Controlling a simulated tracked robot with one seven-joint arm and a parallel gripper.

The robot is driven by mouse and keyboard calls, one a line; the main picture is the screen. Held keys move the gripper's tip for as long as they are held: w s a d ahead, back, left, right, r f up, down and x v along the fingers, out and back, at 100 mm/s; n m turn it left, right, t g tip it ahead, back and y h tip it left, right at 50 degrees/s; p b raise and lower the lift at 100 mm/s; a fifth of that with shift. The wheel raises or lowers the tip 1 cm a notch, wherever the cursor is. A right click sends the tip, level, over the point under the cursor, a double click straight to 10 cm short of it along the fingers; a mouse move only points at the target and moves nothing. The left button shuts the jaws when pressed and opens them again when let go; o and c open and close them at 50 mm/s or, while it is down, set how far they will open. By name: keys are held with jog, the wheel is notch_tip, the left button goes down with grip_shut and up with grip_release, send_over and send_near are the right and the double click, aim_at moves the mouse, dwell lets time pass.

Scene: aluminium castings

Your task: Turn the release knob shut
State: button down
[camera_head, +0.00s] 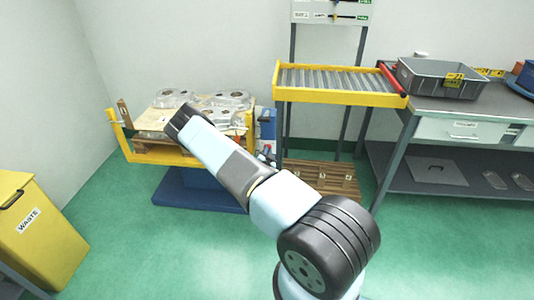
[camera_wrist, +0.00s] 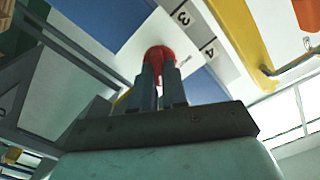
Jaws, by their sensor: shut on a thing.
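The red knob (camera_wrist: 158,56) shows in the wrist view, in front of a blue and white panel (camera_wrist: 118,22). My gripper (camera_wrist: 160,80) is shut on it, with one grey finger at each side of the knob. The fingers cover the lower part of the knob, so how far it is turned cannot be told. In the head view a narrow blue and white unit (camera_head: 267,130) stands at the right end of the yellow-railed lift table (camera_head: 185,160). My arm hides part of the table there, and neither knob nor fingertips can be made out.
Castings (camera_head: 172,97) lie on the lift table. A yellow roller conveyor (camera_head: 340,97) stands to its right, above a wooden pallet (camera_head: 325,178). A grey crate (camera_head: 425,85) sits on the workbench (camera_head: 480,112). A yellow waste bin (camera_head: 45,235) stands at left. Green floor lies open between.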

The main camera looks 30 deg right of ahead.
jog(key=shift+w+a+f+n, duration=0.1)
jog(key=shift+a+n, duration=0.05)
jog(key=shift+n, duration=2.45)
jog(key=shift+a+r+n, duration=0.1)
jog(key=shift+n, duration=2.5)
jog(key=shift+w+a+f+n, duration=0.1)
jog(key=shift+a+n, duration=0.05)
jog(key=shift+n, duration=2.45)
jog(key=c, duration=1.2)
grip_release()
jog(key=shift+o, duration=0.2)
jog(key=v, duration=1.3)
jog(key=shift+s+a, duration=0.2)
jog(key=shift+s, duration=0.1)
